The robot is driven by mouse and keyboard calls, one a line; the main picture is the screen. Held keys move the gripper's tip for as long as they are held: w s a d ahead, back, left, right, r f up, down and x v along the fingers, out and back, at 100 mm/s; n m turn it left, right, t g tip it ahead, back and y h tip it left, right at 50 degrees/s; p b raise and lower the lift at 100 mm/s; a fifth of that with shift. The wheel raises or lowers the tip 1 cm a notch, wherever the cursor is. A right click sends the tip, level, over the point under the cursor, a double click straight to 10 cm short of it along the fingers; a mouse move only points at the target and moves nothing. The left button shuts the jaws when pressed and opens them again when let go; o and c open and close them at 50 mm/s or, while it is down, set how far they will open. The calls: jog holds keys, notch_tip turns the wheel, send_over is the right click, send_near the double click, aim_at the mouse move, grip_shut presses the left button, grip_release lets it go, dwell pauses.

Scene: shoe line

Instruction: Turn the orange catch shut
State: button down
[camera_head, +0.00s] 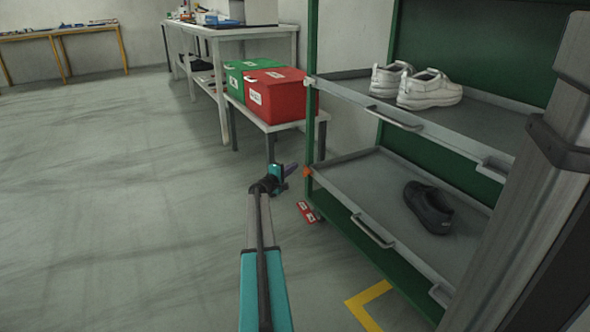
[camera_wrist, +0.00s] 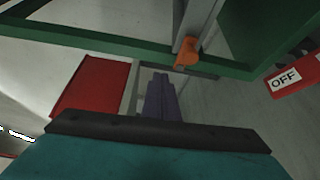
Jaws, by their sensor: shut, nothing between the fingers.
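The orange catch (camera_head: 307,172) sits on the green front post of the rack, at the left corner of the lower grey shelf tray. It also shows in the wrist view (camera_wrist: 187,52), above and a little right of my fingers, against the green frame and a grey rail end. Whether it stands open or shut I cannot tell. My gripper (camera_head: 291,169) is just left of the catch in the head view, apart from it. Its purple fingers (camera_wrist: 160,95) are closed together and empty, with a visible gap below the catch in the wrist view.
A black shoe (camera_head: 429,207) lies on the lower tray (camera_head: 345,172); white shoes (camera_head: 415,87) stand on the upper tray. Red (camera_head: 284,97) and green (camera_head: 236,72) boxes sit on a low bench behind. A red OFF label (camera_wrist: 287,80) is near the rack. The left floor is clear.

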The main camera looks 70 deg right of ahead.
jog(key=w+a+f+p, duration=0.2)
jog(key=w+a+f, duration=0.1)
jog(key=a, duration=0.4)
jog(key=shift+w+f+p, duration=0.3)
jog(key=shift+f+p, duration=0.05)
jog(key=shift+p, duration=0.05)
jog(key=shift+w+a, duration=0.1)
